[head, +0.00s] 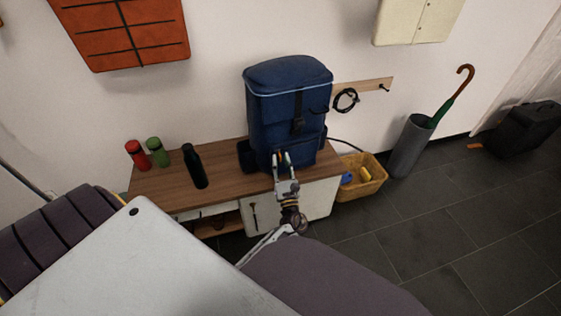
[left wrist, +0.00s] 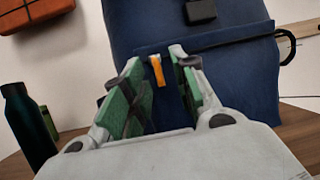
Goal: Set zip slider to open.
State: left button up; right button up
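A blue backpack (head: 288,105) stands upright on a wooden-topped cabinet. Its front fills much of the left wrist view (left wrist: 240,75). A dark zip line (left wrist: 225,38) runs across the front pocket. An orange pull tab (left wrist: 157,70), seemingly the zip slider's, hangs near the left end of the visible zip line. My left gripper (head: 281,155) is at the lower front of the backpack. In the left wrist view its green-padded fingers (left wrist: 155,62) are apart on either side of the orange tab, with gaps visible. The slider body is hard to make out. My right gripper is not in view.
A dark bottle (head: 195,166), a green bottle (head: 157,152) and a red bottle (head: 138,155) stand left on the cabinet top (head: 222,165). A yellow basket (head: 365,183) and a grey umbrella stand (head: 409,148) are on the floor at right. A hook rail (head: 365,86) is behind.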

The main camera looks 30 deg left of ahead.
pick_arm(q)
jog(key=shift+c, duration=0.4)
grip_shut()
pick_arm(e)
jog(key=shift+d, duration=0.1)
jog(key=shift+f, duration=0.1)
